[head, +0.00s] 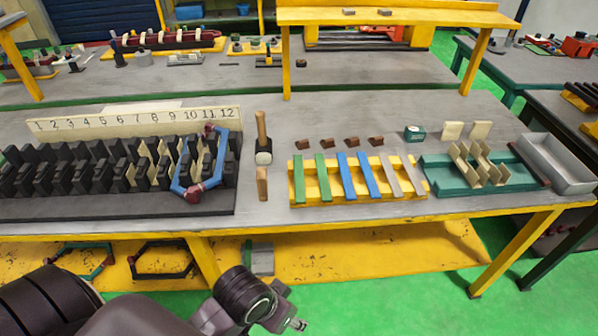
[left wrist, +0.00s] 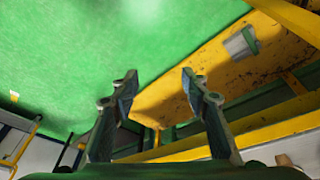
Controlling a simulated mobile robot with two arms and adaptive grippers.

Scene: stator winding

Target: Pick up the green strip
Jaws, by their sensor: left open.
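Two green strips lie side by side at the left end of a yellow rack on the table: one green strip (head: 299,181) at the far left end and another green strip (head: 323,178) just right of it. The yellow rack (head: 334,189) also carries two blue strips (head: 347,176) and two pale strips (head: 390,175). My left gripper (head: 293,320) is low in front of the table's front edge, apart from the strips. In the left wrist view its fingers (left wrist: 158,88) are spread with nothing between them. My right gripper is not seen.
A black slotted stator block (head: 110,210) with a blue frame (head: 183,187) on it stands left of the rack. A mallet (head: 263,140) lies between them. A teal tray (head: 450,184) and grey bin (head: 570,172) are on the right. The yellow table edge (head: 400,221) separates my gripper from the rack.

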